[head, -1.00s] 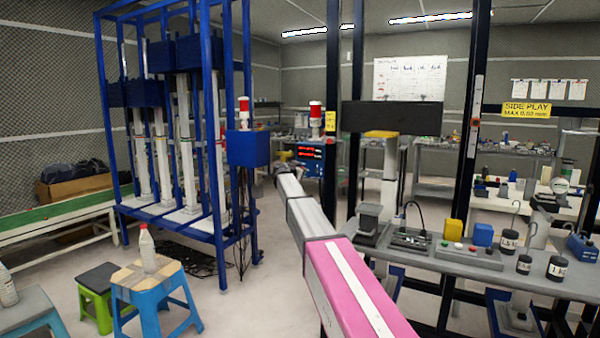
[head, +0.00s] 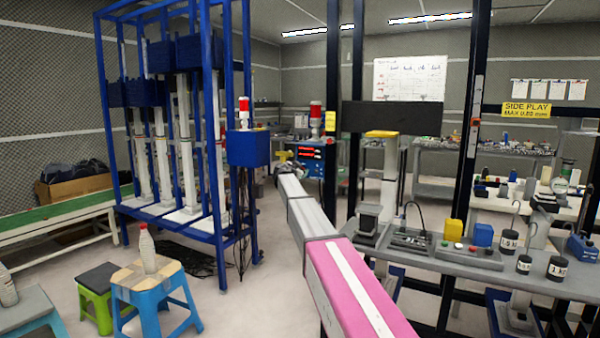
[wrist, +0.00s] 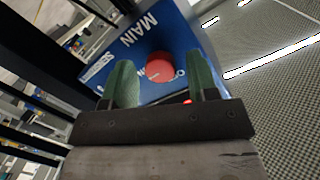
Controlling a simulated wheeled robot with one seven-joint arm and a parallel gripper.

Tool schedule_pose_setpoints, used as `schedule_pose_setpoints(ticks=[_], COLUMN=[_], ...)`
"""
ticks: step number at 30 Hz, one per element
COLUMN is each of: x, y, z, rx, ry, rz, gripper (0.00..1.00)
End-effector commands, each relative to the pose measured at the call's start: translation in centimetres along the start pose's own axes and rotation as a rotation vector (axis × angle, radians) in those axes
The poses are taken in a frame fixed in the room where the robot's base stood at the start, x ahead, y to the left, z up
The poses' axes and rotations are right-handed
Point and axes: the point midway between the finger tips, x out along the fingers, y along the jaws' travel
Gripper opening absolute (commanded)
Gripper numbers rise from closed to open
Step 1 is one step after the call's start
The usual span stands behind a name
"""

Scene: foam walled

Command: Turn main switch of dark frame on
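The main switch is a round red knob (wrist: 160,67) on a blue box (wrist: 183,35) lettered MAIN in the wrist view. My gripper (wrist: 159,78) is open, with one green finger on each side of the knob. Narrow gaps seem to show between fingers and knob; I cannot tell whether either finger touches it. In the head view the blue box (head: 312,160), with red displays, is by the left post of the dark frame (head: 333,100). My arm reaches toward it, and its far end is small there. The knob cannot be made out in the head view.
A red and white beacon (head: 315,115) stands above the box. A blue frame (head: 228,90) with its own blue box (head: 248,148) and beacon is to the left. A grey bench (head: 470,258) with weights and small blocks is to the right. Stools (head: 150,290) stand at front left.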

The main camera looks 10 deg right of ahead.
Motion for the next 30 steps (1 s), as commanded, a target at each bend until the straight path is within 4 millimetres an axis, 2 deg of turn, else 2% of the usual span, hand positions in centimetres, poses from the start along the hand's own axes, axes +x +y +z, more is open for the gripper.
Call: schedule_pose_setpoints(ticks=[9,14,20,30], x=[0.0,-0.8,-3.5,-9.7], y=[0.0,0.0,0.2,0.1], z=[0.0,0.0,0.0,0.0], rx=[-0.002,-0.002,-0.002,-0.001], ry=[0.0,0.0,0.0,0.0], rz=[0.0,-0.001,-0.001,-0.002], gripper=[0.57,0.57,0.57,0.57])
